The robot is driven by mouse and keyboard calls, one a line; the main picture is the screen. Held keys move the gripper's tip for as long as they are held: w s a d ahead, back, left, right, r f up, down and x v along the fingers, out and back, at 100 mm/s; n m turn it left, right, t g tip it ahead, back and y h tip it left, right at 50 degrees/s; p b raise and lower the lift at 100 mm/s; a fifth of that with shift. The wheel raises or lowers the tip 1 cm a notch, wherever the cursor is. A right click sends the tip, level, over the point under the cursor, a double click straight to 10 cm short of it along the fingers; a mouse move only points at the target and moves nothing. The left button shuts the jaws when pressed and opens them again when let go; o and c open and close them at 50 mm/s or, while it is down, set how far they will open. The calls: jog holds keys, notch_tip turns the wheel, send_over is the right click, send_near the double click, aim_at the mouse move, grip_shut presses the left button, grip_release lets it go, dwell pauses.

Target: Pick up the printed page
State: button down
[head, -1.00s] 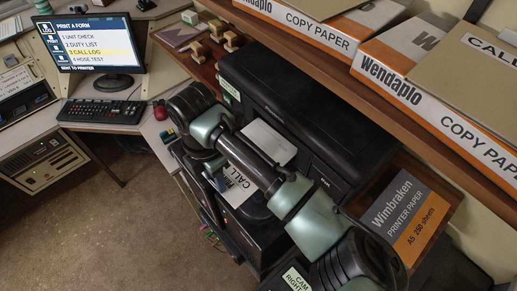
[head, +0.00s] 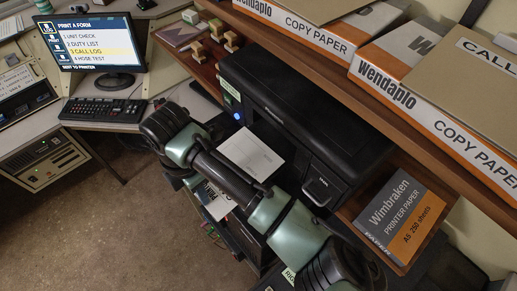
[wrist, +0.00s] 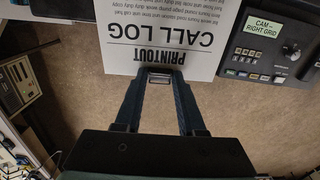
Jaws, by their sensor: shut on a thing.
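The printed page, white with a black "CALL LOG" heading, shows upside down at the top of the wrist view (wrist: 155,25). My gripper (wrist: 160,77) is shut on its near edge, at the "PRINTOUT" end. In the head view the page (head: 252,155) lies in front of the black printer (head: 300,130), and my arm crosses over it. A lower part of the page shows below the arm. The fingertips are mostly hidden by my arm in the head view. I cannot tell whether the far end is clear of the printer.
A shelf above the printer holds boxes of copy paper (head: 440,105). A Wimbraken paper pack (head: 400,218) lies right of the printer. A monitor (head: 92,45) and keyboard (head: 100,110) stand at the left. A "CAM RIGHT GRID" panel (wrist: 268,50) is right of the page. Open floor lies front left.

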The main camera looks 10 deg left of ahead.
jog(key=shift+s+a, duration=0.1)
dwell(0.3)
jog(key=shift+r+p, duration=3.15)
jog(key=shift+r, duration=0.65)
jog(key=shift+s+f, duration=0.1)
